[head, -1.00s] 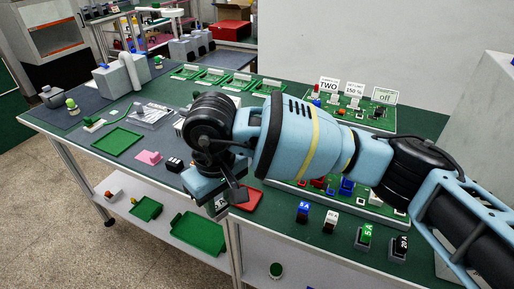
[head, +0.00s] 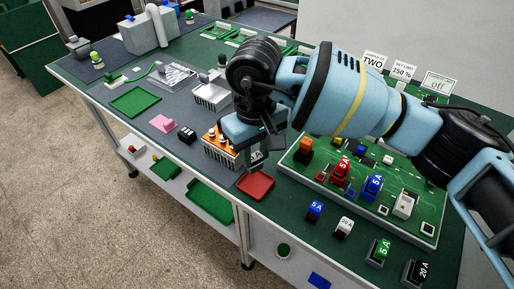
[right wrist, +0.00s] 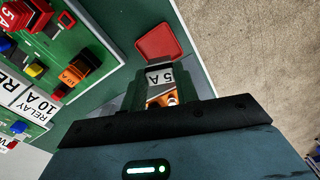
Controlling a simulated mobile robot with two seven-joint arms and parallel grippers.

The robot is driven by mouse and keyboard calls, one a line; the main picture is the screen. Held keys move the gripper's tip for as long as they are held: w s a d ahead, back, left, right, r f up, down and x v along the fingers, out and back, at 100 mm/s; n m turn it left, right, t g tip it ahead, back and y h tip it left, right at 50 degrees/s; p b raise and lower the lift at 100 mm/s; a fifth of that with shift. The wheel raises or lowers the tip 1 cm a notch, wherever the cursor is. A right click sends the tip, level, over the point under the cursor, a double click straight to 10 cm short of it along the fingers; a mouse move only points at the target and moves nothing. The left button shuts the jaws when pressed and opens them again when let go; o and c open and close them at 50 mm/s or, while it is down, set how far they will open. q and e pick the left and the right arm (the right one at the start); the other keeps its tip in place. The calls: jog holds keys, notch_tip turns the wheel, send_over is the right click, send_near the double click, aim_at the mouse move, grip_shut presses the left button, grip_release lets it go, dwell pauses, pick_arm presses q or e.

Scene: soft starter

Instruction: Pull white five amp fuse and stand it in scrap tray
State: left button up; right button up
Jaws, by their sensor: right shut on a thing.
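My right gripper (head: 252,154) is shut and hangs above the table, just behind the red tray (head: 255,185) in the head view. In the right wrist view, a white fuse marked 5 A (right wrist: 159,76) sits between the fingers of the right gripper (right wrist: 162,88). The fuse is held in the air, apart from the red tray (right wrist: 163,42), which is empty. I take this red tray as the scrap tray. The fuse's lower part is hidden, and in the head view the fuse is mostly hidden by the fingers. My left gripper is not in view.
The green board (head: 300,175) with a red fuse (head: 340,168), a blue fuse (head: 372,185) and an orange block (head: 304,146) lies right of the tray. Several loose fuses, one blue (head: 314,211), line the front edge. An orange-topped terminal block (head: 215,151) stands left of my gripper.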

aim_at(257, 164)
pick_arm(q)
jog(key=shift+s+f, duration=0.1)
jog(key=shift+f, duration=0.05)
pick_arm(e)
jog(key=shift+d+f, duration=0.1)
jog(key=shift+f, duration=0.05)
jog(key=shift+f+b, duration=0.65)
jog(key=shift+f, duration=0.05)
jog(key=shift+f+b, duration=0.5)
jog(key=shift+f, duration=0.4)
jog(key=shift+f+b, duration=0.55)
jog(key=shift+f, duration=0.25)
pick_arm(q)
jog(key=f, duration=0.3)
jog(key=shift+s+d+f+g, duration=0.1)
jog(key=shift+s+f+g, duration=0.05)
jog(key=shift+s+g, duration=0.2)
pick_arm(e)
jog(key=shift+f, duration=0.3)
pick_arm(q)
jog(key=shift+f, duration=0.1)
pick_arm(e)
jog(key=o, duration=1)
